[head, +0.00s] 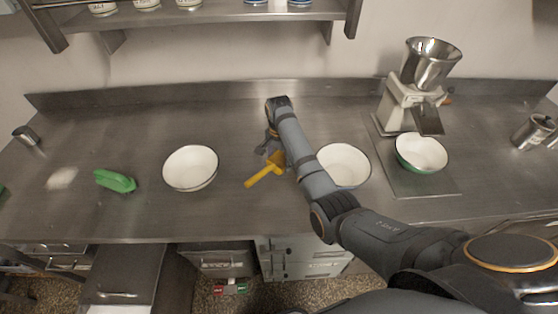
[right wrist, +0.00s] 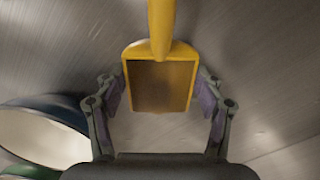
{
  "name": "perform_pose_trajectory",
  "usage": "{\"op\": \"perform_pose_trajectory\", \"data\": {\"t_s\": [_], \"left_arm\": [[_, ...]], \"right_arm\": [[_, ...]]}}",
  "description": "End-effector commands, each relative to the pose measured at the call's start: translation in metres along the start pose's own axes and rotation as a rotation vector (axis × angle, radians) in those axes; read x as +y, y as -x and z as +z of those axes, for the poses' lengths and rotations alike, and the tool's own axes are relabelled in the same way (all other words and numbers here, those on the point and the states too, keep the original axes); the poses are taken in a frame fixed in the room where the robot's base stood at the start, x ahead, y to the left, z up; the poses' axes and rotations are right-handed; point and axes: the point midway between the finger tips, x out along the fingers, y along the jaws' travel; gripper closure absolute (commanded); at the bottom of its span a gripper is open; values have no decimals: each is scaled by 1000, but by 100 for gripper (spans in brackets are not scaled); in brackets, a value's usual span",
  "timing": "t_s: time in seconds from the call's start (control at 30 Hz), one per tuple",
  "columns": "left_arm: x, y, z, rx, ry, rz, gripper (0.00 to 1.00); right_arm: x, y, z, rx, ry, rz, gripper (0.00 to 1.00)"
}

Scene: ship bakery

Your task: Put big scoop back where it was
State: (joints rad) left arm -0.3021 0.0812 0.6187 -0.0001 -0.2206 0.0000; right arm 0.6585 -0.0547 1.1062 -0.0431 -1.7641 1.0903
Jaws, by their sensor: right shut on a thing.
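The big scoop is yellow (head: 266,170). In the head view it sits at mid-counter between two white bowls, its handle pointing to the lower left. My right gripper (head: 270,146) is shut on it. The right wrist view shows the scoop's square hollow bowl (right wrist: 160,54) between the two finger pads of the gripper (right wrist: 160,95), with the handle running up out of frame. I cannot tell whether the scoop touches the counter or is just above it. My left gripper is not in view.
White bowls stand left (head: 190,168) and right (head: 350,160) of the scoop on the steel counter (head: 110,130). A grinder (head: 405,98) with a bowl (head: 421,151) stands right. A green brush (head: 115,181) and a white powder patch (head: 62,178) lie left. The counter behind the left bowl is clear.

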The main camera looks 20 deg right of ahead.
Motion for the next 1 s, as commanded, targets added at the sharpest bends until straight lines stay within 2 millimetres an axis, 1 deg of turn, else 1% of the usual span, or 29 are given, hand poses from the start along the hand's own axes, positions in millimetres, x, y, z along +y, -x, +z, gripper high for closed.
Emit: {"op": "perform_pose_trajectory", "data": {"t_s": [0.37,0.97,1.0], "left_arm": [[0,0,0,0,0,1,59],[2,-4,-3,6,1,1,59],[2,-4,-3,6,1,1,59]], "right_arm": [[0,0,0,1,0,-1,69],[0,-12,0,1,0,-1,69],[0,-12,0,1,0,-1,30]]}}
